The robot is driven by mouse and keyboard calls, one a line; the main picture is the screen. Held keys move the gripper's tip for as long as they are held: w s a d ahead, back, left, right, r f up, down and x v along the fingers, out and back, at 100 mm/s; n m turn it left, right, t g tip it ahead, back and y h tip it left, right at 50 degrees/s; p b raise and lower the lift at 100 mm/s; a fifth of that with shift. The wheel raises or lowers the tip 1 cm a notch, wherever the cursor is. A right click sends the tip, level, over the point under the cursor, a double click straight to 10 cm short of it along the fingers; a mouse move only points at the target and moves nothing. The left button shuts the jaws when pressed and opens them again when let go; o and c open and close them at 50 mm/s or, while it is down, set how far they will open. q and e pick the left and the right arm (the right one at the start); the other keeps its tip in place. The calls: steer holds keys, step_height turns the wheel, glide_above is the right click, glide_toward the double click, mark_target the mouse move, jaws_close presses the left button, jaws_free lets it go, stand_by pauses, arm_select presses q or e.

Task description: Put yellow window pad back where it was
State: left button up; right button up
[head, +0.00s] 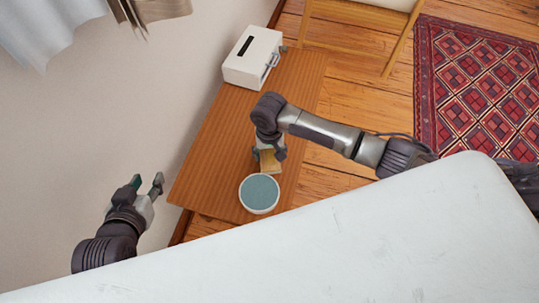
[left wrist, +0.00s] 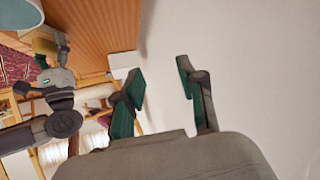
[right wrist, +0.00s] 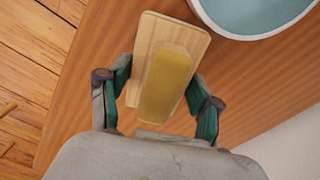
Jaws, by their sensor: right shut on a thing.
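The yellow window pad (right wrist: 166,85) is a yellow block on a pale wooden board. My right gripper (right wrist: 160,88) is shut on it, with a green-lined finger on each side. The pad (head: 270,162) also shows in the head view, partly under my right gripper (head: 269,153), over the near part of the brown wooden table (head: 215,150). I cannot tell whether its board touches the tabletop. My left gripper (head: 147,184) is open and empty beside the wall, left of the table; its spread fingers also show in the left wrist view (left wrist: 160,82).
A round white bowl with a blue-green inside (head: 259,192) stands on the table close to the pad. A white box with a handle (head: 253,57) is at the table's far end. A white surface (head: 330,240) fills the foreground. The table's middle is clear.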

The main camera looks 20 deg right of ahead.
steer(key=shift+f, duration=0.4)
arm_select(q)
steer(key=shift+w+d+r+t, duration=0.3)
steer(key=shift+w+r+t, duration=0.4)
steer(key=shift+r, duration=0.15)
arm_select(e)
steer(key=o, duration=1)
arm_select(q)
steer(key=shift+f, duration=0.1)
